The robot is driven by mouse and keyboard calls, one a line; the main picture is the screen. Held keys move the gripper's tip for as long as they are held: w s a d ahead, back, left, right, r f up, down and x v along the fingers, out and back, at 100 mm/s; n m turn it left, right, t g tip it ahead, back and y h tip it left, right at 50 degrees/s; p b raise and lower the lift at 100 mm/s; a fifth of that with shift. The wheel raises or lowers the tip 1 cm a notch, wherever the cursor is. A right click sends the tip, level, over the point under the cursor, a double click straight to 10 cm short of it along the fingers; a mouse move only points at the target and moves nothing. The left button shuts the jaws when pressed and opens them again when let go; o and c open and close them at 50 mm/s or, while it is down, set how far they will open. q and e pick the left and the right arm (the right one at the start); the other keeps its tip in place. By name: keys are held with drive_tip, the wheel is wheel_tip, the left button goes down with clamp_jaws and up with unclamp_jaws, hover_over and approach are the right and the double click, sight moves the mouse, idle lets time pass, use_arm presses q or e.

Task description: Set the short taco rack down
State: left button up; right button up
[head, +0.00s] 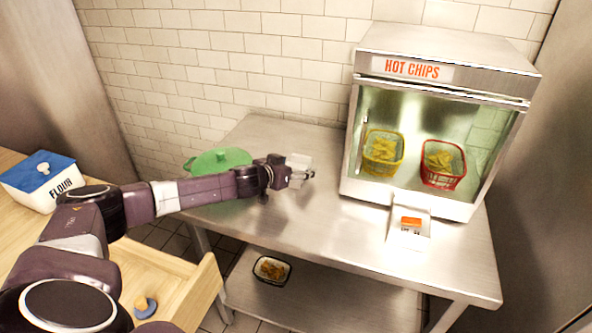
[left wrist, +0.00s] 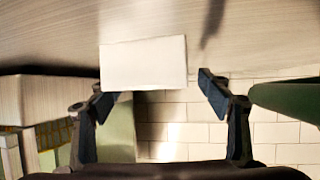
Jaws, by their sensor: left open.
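My left gripper (head: 293,174) reaches in from the left, low over the steel table. A small pale block-like piece, which looks like the short taco rack (head: 299,161), is at its fingertips. In the left wrist view the rack is a plain whitish block (left wrist: 143,62) against the steel surface. The two dark fingers of the left gripper (left wrist: 152,84) stand apart, one towards each side of the block. The right finger shows a gap from it; I cannot tell whether the left one touches. The rack's slots are not visible. My right gripper is not in view.
A steel HOT CHIPS cabinet (head: 441,92) with yellow and red chip baskets stands on the table's right. A sloped white stand (head: 409,229) is before it. A green round object (head: 217,160) is behind my arm. The front middle of the steel table (head: 320,225) is clear.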

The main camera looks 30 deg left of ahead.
use_arm(q)
drive_tip(key=shift+c, duration=0.7)
drive_tip(key=c, duration=1.4)
drive_tip(key=shift+r, duration=0.1)
